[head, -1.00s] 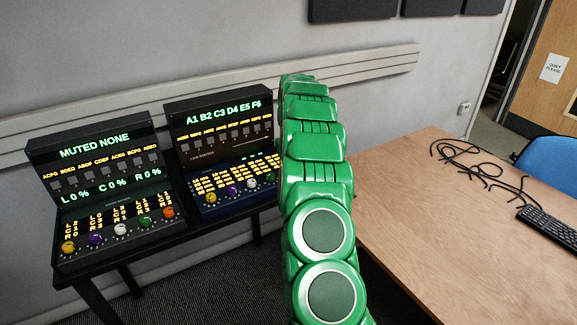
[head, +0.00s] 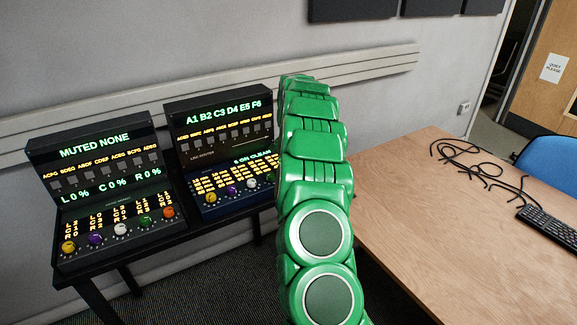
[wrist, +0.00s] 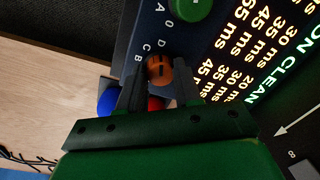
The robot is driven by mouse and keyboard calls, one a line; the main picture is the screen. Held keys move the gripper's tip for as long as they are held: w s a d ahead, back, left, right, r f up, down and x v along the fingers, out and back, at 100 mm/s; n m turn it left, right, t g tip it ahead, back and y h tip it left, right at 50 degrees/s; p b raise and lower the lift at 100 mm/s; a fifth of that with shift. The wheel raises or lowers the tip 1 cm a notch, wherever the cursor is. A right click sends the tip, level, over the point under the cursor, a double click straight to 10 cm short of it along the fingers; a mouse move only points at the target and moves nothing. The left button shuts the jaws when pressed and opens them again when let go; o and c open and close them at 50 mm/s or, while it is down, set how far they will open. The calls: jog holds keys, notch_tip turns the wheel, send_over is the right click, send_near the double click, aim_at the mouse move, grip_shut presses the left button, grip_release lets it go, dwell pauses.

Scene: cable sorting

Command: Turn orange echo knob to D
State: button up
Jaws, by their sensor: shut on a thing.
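The orange knob (wrist: 159,68) shows in the wrist view on the dark panel of the right-hand console (head: 222,150). My gripper (wrist: 157,80) is shut on it, with a dark finger on each side. The knob has a dark mark, but I cannot tell which letter it points at. Pale letters, including D, C and B, run along the panel to the knob's upper left. In the head view my green arm hides the gripper and the orange knob.
A green knob (wrist: 190,6) sits just above in the wrist view. Red (wrist: 156,103) and blue (wrist: 108,101) rounded shapes show near the fingers. The left console (head: 105,190) stands beside the right one. A wooden table (head: 420,215) with cables lies to the right.

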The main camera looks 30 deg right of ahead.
jog(key=shift+m, duration=0.4)
jog(key=o, duration=1)
jog(key=shift+o, duration=0.2)
notch_tip(320, 180, up, 8)
jog(key=shift+s+d+f, duration=0.1)
jog(key=shift+s, duration=0.05)
